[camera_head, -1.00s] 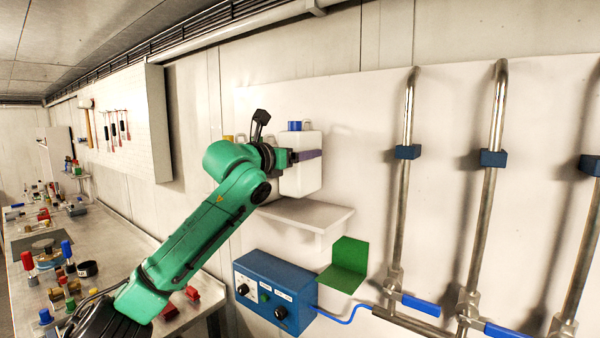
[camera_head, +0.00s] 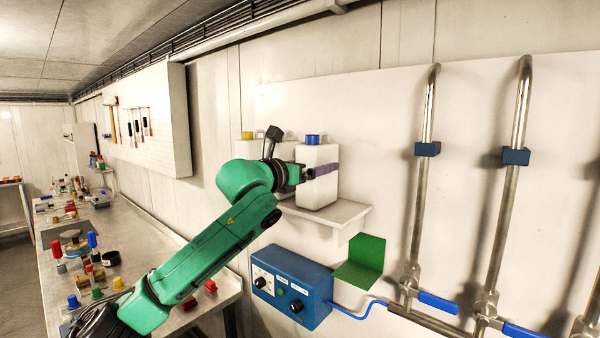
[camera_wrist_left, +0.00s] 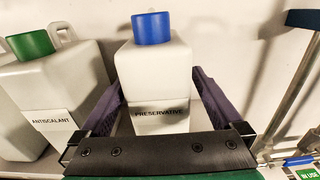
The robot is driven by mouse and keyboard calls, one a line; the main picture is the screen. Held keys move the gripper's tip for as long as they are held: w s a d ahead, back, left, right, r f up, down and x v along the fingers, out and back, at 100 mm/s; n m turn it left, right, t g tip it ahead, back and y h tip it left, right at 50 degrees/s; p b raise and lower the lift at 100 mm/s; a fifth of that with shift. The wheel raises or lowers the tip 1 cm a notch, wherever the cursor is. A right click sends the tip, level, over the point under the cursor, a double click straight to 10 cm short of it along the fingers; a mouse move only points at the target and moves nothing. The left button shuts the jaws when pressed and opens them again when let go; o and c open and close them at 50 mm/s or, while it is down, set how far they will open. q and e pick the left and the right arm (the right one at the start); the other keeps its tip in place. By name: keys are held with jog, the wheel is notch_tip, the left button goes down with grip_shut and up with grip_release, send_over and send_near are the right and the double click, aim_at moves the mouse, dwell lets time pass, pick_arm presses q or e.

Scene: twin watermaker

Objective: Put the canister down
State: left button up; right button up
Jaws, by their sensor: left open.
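The white canister (camera_head: 317,185) with a blue cap stands upright on the wall shelf (camera_head: 352,214). In the left wrist view, the canister (camera_wrist_left: 157,75) has a label reading PRESERVATIVE. My left gripper (camera_head: 318,170) is open, with its purple fingers on either side of this canister. In the wrist view, a gap shows between the canister and the fingers near the palm. The canister's lower part is hidden by the palm in that view. My right gripper is not in view.
A green-capped canister labelled ANTISCALANT (camera_wrist_left: 55,95) stands close on the left. A yellow cap (camera_head: 247,135) shows behind my arm. A blue control box (camera_head: 290,288) and a green bracket (camera_head: 361,262) are below the shelf. Metal pipes (camera_head: 424,190) run on the right.

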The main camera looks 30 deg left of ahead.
pick_arm(q)
jog(key=s+a+b, duration=0.1)
jog(key=s+b, duration=0.3)
jog(key=s, duration=0.6)
jog(key=shift+s+a+b, duration=0.2)
jog(key=shift+s+b, duration=0.15)
jog(key=shift+w+f, duration=0.1)
